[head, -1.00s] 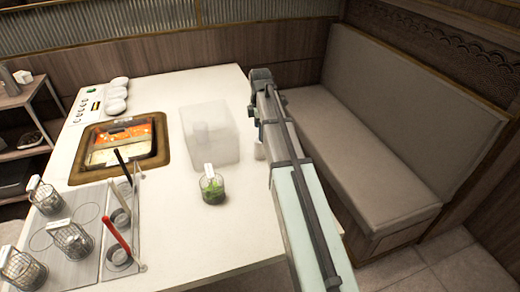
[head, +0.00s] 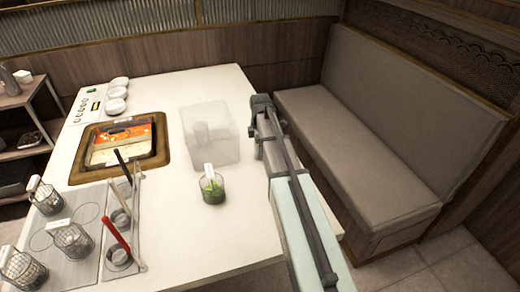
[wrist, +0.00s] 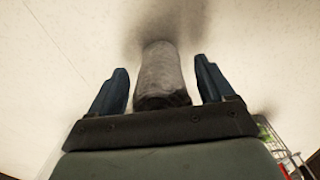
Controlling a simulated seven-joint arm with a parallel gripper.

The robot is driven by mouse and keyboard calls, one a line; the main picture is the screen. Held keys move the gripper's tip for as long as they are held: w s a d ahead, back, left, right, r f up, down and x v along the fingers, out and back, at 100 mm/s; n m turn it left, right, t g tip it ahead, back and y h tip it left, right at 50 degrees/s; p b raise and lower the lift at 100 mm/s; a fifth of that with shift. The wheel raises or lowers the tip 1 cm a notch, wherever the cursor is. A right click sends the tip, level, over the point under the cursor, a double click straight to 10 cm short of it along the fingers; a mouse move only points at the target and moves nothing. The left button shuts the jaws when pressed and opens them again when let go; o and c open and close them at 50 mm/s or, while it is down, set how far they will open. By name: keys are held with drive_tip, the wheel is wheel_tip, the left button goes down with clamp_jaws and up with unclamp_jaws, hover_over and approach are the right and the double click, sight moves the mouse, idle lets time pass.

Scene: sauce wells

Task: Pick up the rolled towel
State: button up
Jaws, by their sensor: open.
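The rolled towel (wrist: 162,75) is a grey cylinder in the wrist view. It lies between the two fingers of my gripper (wrist: 165,85), with a gap on each side. The fingers are open and do not visibly touch it. In the head view my gripper (head: 262,106) is over the right part of the white table, and my arm hides the towel there.
A translucent bin (head: 222,150) stands left of my gripper. A glass of greens (head: 212,190) is in front of it. A hot pot (head: 115,145) is set in the table (head: 185,235). Wire baskets (head: 72,238) stand front left. A bench (head: 350,150) is at right.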

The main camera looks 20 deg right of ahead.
drive_tip(key=shift+f, duration=0.3)
drive_tip(key=shift+c, duration=0.5)
drive_tip(key=c, duration=1)
